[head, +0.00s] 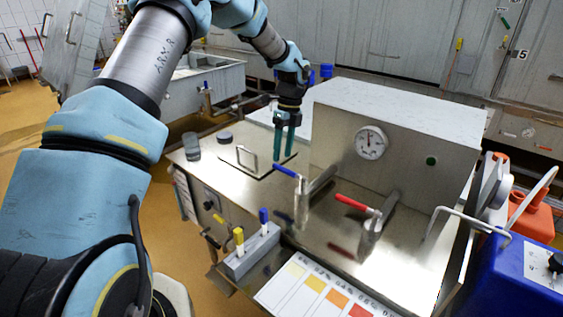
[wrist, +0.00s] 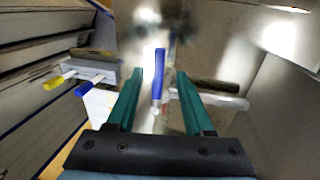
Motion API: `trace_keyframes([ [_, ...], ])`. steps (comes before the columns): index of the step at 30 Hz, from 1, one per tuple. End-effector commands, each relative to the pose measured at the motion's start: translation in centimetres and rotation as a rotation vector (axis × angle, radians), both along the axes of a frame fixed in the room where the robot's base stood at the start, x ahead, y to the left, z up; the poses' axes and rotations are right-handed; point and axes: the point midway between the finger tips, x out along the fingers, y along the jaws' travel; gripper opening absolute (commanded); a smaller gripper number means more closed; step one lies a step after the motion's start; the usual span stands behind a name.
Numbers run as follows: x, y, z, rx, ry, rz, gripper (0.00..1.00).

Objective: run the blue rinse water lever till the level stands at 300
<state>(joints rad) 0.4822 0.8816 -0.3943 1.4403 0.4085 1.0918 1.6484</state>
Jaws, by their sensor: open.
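The blue lever (head: 285,172) sits on a steel tap on the steel worktop, left of a tap with a red lever (head: 352,203). My gripper (head: 284,150) points down just above and behind the blue lever's left end. Its teal fingers are apart and hold nothing. In the wrist view the blue lever (wrist: 158,72) appears in line with the gap between the fingers of my gripper (wrist: 159,85). I cannot tell whether they touch it. No readable level scale or 300 mark shows.
A round dial (head: 371,142) is on the steel housing. A colour chart (head: 322,292) lies at the front. Blue and orange containers stand at right.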

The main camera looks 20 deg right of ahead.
Motion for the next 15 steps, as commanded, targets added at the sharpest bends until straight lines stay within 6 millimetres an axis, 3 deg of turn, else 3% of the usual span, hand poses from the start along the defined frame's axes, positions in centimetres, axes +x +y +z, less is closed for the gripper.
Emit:
trace_keyframes([
  [9, 0.6, -1.1, 5.5, -0.002, -0.002, 0.001, 0.52],
  [15, 0.7, -1.3, 7.0, -0.001, -0.002, 0.000, 0.52],
])
